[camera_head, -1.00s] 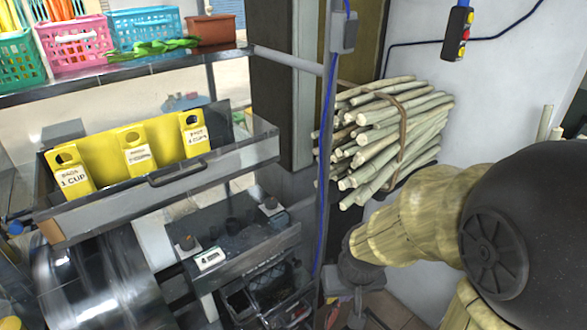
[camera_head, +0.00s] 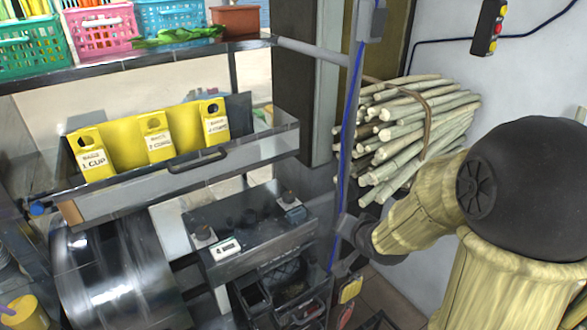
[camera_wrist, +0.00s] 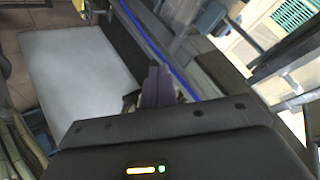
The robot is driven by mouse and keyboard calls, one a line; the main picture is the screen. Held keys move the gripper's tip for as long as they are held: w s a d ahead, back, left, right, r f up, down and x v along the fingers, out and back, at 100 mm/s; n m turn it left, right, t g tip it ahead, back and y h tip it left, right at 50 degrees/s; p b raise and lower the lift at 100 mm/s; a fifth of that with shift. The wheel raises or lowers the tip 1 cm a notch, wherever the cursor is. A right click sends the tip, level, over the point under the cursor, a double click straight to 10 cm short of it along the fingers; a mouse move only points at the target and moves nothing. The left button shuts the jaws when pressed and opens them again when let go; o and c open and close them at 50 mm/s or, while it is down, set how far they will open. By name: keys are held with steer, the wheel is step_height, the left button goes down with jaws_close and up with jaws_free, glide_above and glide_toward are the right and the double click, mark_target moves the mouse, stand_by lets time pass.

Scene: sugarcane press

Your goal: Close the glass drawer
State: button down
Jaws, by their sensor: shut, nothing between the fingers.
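The glass drawer (camera_head: 250,158) is pulled out below the top shelf in the head view. In the head view my arm reaches in from the right, well right of and lower than the drawer handle. Its far end is near the post, and I cannot make out the fingertips there.
A metal post (camera_head: 348,140) with a blue cable stands between my arm and the drawer. A bundle of cane (camera_head: 420,125) is tied against the wall. A dark lower unit (camera_head: 250,235) sits below the drawer, beside a shiny metal drum (camera_head: 110,270). Baskets (camera_head: 100,30) stand on the top shelf.

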steer(key=w+a+r+m+t+y+b, duration=0.2)
steer(key=w+a+r+m+t+y, duration=0.3)
steer(key=w+r+m+y, duration=0.1)
steer(key=shift+r+t+y, duration=0.3)
steer(key=shift+r+y, duration=0.45)
steer(key=shift+y, duration=0.25)
steer(key=p+x, duration=0.2)
steer(key=x, duration=1.2)
steer(key=shift+w, duration=0.2)
